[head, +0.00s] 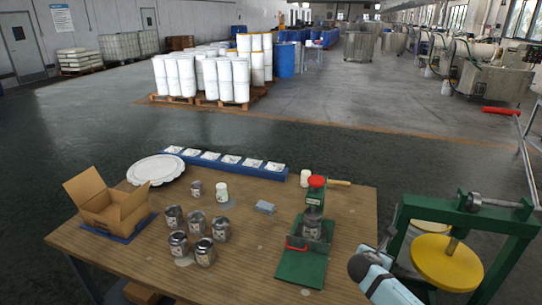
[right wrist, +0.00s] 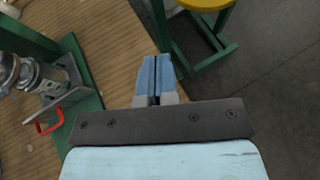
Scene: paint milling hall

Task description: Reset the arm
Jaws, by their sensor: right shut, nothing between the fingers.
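My right arm (head: 385,285) reaches in from the bottom right of the head view, by the table's right edge. In the right wrist view my right gripper (right wrist: 154,62) has its blue fingers together with nothing between them. It hangs over the right edge of the wooden table (right wrist: 112,45), beside the green hand press (head: 302,265) and touching nothing that I can see. The press holds a metal can (head: 312,222) and has a red handle, which also shows in the right wrist view (right wrist: 45,127). My left gripper is not in view.
On the table (head: 255,245) are several metal cans (head: 197,222), an open cardboard box (head: 105,200), a white scalloped plate (head: 156,169) and a blue rack (head: 225,160). A green frame with a yellow disc (head: 446,262) stands close to the right. Pallets of white drums (head: 225,80) stand behind.

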